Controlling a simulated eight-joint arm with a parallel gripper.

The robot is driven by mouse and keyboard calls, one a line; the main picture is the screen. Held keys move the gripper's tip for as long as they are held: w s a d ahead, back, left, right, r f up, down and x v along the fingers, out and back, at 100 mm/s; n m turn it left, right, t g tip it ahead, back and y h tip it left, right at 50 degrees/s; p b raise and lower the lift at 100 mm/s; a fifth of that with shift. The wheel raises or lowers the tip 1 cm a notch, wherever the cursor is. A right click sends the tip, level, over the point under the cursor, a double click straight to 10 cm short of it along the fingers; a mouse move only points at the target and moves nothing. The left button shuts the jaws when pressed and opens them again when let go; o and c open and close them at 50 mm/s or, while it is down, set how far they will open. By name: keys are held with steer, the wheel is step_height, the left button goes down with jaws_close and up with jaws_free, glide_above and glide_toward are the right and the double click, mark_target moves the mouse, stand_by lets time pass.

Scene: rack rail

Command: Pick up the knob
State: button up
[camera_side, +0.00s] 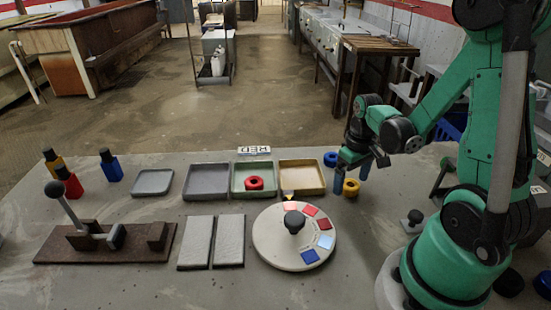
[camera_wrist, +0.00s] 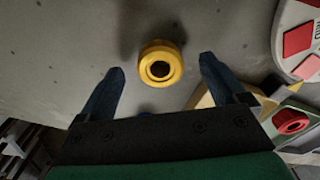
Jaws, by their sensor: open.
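My gripper (camera_side: 352,177) is open and empty, pointing down over a round yellow piece with a dark central hole (camera_side: 351,188). In the wrist view the yellow piece (camera_wrist: 161,68) sits between the fingertips of my gripper (camera_wrist: 162,64), apart from both blue fingers. Other knob-like things are a black knob (camera_side: 294,221) on the round white dial and a black-topped knob (camera_side: 415,216) on a small pale base near my arm. A dark ball (camera_side: 54,188) tops the lever at left. I cannot tell which one the task calls the knob.
A blue round piece (camera_side: 330,159) stands just behind my gripper. A red round piece (camera_side: 254,183) lies in the green tray (camera_side: 237,193). The tan tray (camera_side: 318,165) is left of my gripper, and the white dial (camera_side: 264,254) is in front of it. Bare tabletop lies around the yellow piece.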

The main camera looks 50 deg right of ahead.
mark_target(351, 184)
steer(key=shift+f, duration=0.35)
jaws_close()
steer(key=shift+r, duration=0.15)
step_height(351, 184, up, 20)
stand_by(0.8)
